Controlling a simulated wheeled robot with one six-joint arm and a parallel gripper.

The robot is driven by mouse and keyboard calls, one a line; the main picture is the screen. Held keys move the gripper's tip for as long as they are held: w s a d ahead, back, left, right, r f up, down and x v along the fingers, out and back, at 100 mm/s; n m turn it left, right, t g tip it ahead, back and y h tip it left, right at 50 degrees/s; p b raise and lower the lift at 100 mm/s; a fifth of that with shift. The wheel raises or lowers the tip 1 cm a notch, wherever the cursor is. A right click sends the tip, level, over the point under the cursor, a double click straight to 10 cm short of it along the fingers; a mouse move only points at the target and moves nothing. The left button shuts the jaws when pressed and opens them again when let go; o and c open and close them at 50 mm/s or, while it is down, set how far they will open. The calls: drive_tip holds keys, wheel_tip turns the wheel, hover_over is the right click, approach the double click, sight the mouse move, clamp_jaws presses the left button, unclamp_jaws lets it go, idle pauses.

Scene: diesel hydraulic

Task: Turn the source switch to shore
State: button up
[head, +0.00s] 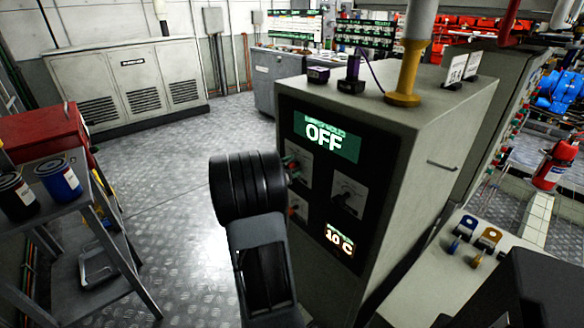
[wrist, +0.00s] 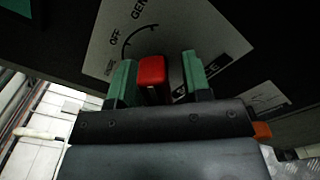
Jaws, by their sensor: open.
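The source switch is a red knob (wrist: 152,72) on a pale label plate (wrist: 105,45) in the wrist view. The plate reads OFF and GEN beside a curved mark; smaller lettering is too unclear to read, and the plate's lower part is covered. My gripper (wrist: 158,80) has green fingers standing on either side of the red knob, with a visible gap at the right finger; contact on the left is unclear. In the head view my black wrist hides most of the knob and gripper in front of the grey cabinet (head: 440,125). The cabinet's display (head: 326,138) reads OFF.
Another dial (head: 348,196) and a small display reading 10 C (head: 340,240) are on the same panel. A yellow-based post (head: 402,98) stands on the cabinet top. A shelf with cans (head: 60,180) is at left. The floor (head: 170,200) between is clear.

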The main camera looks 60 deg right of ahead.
clamp_jaws()
idle(0.5)
drive_tip(key=shift+n+p, duration=0.3)
drive_tip(key=n+p, duration=0.2)
drive_tip(key=shift+r+n, duration=0.15)
drive_tip(key=shift+n, duration=0.25)
drive_tip(key=n+p, duration=0.5)
drive_tip(key=shift+n, duration=0.3)
drive_tip(key=n+p, duration=0.5)
drive_tip(key=n, duration=0.1)
drive_tip(key=shift+s+n+p, duration=0.1)
drive_tip(key=shift+n+p, duration=1.05)
drive_tip(key=shift+n, duration=0.15)
drive_tip(key=shift+f+n, duration=0.25)
drive_tip(key=shift+n, duration=0.05)
